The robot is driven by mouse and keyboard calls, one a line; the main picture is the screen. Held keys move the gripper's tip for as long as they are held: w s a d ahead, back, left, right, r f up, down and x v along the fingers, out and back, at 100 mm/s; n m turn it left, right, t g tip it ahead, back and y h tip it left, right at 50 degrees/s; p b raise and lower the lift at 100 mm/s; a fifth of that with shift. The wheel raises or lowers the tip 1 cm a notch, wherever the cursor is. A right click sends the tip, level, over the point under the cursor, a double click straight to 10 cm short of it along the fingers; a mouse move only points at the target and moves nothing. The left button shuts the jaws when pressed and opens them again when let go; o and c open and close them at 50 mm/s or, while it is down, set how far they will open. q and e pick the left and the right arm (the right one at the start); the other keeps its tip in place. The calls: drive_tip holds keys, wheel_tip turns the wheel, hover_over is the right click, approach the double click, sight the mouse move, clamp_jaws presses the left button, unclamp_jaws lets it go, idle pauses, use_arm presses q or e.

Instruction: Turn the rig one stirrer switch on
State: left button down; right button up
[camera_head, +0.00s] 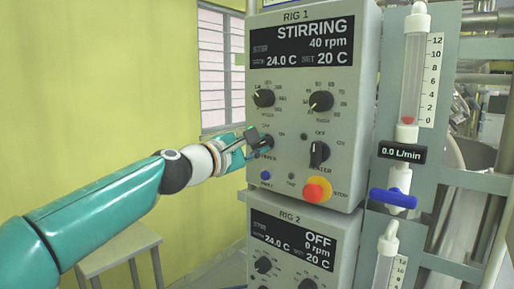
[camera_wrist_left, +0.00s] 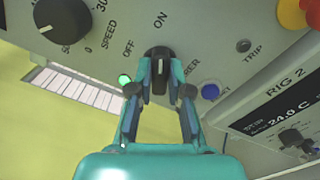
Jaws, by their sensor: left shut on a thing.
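The rig one control box (camera_head: 345,120) is at the middle of the head view. Its display (camera_head: 301,42) reads STIRRING, 40 rpm, 24.0 C and set 20 C. My left gripper (camera_head: 257,140) is at the lower left of this panel, shut on the black stirrer switch (camera_head: 267,143). In the left wrist view the switch (camera_wrist_left: 158,55) sits between the two fingertips of the gripper (camera_wrist_left: 160,82), with its long side roughly in line with the ON label above it. A green light (camera_wrist_left: 124,80) glows beside the left finger. My right gripper is not in view.
The heater switch (camera_head: 319,153) and a red-and-yellow emergency button (camera_head: 317,190) are to the right of the stirrer switch. The rig two box (camera_head: 290,225) below reads OFF. A flow meter with a blue valve (camera_head: 393,198) stands right. A stool (camera_head: 118,248) is at lower left.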

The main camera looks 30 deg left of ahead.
use_arm(q)
drive_tip(key=shift+d+f, duration=0.15)
drive_tip(key=shift+f, duration=0.1)
drive_tip(key=c, duration=1.1)
unclamp_jaws()
drive_tip(key=shift+r, duration=0.15)
drive_tip(key=shift+s, duration=0.15)
drive_tip(key=s+a, duration=0.1)
drive_tip(key=s, duration=1)
drive_tip(key=shift+s, duration=0.3)
